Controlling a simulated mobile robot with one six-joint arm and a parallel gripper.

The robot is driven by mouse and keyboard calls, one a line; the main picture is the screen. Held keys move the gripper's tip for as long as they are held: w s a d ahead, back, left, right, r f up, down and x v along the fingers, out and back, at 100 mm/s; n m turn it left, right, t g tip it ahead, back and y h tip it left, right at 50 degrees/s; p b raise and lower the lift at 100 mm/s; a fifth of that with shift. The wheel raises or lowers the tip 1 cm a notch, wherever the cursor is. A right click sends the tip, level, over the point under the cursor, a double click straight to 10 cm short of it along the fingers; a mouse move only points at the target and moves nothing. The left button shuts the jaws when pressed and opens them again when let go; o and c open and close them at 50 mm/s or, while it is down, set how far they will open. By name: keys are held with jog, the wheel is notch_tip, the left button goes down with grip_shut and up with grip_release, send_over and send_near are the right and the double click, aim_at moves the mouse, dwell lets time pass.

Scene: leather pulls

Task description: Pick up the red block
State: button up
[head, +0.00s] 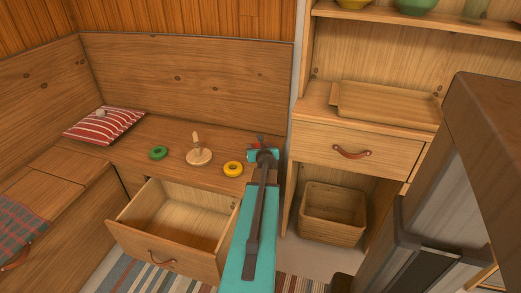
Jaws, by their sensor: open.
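My gripper (261,143) is at the end of the teal arm, over the right end of the wooden bench (215,147). It is seen from behind, small, and open. A small red patch shows at its tips; I cannot tell whether this is the red block or part of the gripper. No other red block is visible, and the arm hides part of the bench front and the drawer's right side.
A yellow ring (233,169), a wooden peg stand (199,156) and a green ring (158,153) sit on the bench. A striped cushion (104,124) lies left. An empty-looking open drawer (160,258) juts out below. A cabinet drawer (350,152) and basket (332,215) are right.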

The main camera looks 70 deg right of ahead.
aim_at(259, 145)
dwell(0.3)
jog(key=shift+s+b+x, duration=0.2)
jog(key=shift+b+x, duration=0.5)
jog(key=shift+x, duration=1.95)
jog(key=c, duration=1.1)
jog(key=shift+r, duration=0.15)
jog(key=shift+c, duration=0.2)
